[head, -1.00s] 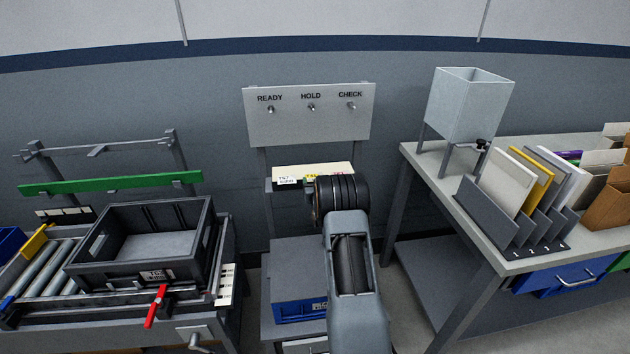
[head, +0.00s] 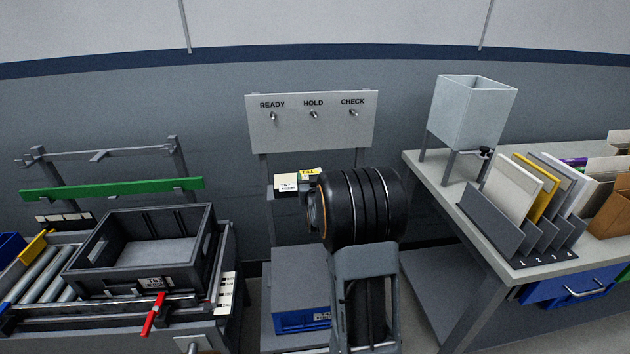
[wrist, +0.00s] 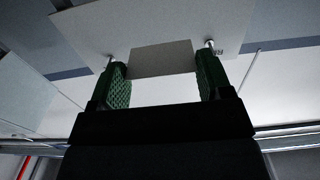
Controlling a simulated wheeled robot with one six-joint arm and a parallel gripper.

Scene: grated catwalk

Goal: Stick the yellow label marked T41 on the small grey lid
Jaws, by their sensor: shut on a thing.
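The yellow label (head: 309,172) marked T41 shows in the head view just left of my dark wrist, beside a pale label with black print (head: 286,183). In the wrist view my gripper (wrist: 161,68) has its two green-padded fingers shut on a thin flat piece (wrist: 160,58), which I take to be this label; the face seen there is plain grey. My arm hides the fingers in the head view. Below, a blue box with a grey top (head: 298,268) sits on a low shelf; I cannot tell whether that top is the small grey lid.
A panel marked READY, HOLD and CHECK (head: 312,130) stands behind my wrist. At left, a dark crate (head: 180,280) sits on a roller conveyor with a red lever (head: 154,312). At right, a bench (head: 450,210) carries a hopper (head: 472,110) and a file rack (head: 490,222).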

